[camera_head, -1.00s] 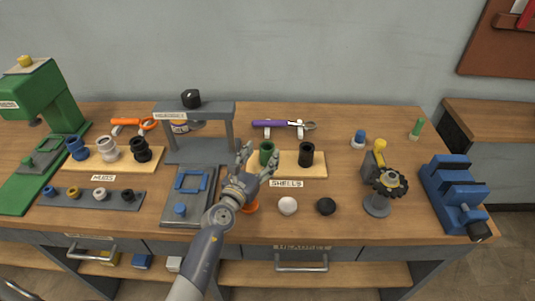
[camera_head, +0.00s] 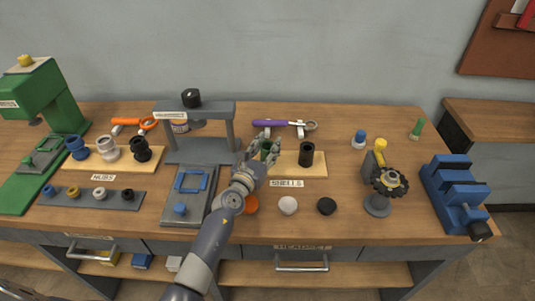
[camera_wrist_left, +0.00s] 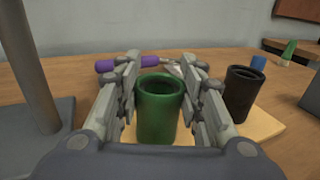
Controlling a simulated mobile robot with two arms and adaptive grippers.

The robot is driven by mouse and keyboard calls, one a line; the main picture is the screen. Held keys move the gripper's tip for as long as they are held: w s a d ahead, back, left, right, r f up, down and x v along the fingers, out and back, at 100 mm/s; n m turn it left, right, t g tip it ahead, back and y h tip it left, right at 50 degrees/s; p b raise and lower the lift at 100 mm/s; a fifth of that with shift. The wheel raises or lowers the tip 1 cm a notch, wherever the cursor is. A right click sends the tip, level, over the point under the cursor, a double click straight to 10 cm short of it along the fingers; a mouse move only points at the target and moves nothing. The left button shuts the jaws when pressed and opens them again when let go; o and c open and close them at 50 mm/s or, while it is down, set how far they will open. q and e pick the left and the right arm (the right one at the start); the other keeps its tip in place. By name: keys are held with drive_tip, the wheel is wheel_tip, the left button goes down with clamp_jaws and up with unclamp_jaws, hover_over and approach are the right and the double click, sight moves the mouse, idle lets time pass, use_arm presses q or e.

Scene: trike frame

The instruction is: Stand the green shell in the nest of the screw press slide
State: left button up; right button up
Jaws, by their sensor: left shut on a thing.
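The green shell (camera_wrist_left: 157,108) stands upright on the wooden shells board (camera_head: 314,168). In the head view the shell (camera_head: 267,150) is partly hidden by my left gripper (camera_head: 265,147). In the left wrist view my left gripper (camera_wrist_left: 158,90) has its fingers on both sides of the shell, shut on it. The screw press (camera_head: 214,118) stands to the left, with its grey slide (camera_head: 204,204) reaching forward. A blue nest frame (camera_head: 191,180) sits on the slide and looks empty. My right gripper is not in view.
A black shell (camera_head: 306,154) stands on the same board, right of the green one. White (camera_head: 288,205), black (camera_head: 326,206) and orange (camera_head: 251,204) round caps lie in front. Purple-handled pliers (camera_head: 284,124) lie behind. The press post (camera_wrist_left: 30,65) rises close on the left.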

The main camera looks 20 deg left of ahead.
use_arm(q)
drive_tip(key=shift+r, duration=0.15)
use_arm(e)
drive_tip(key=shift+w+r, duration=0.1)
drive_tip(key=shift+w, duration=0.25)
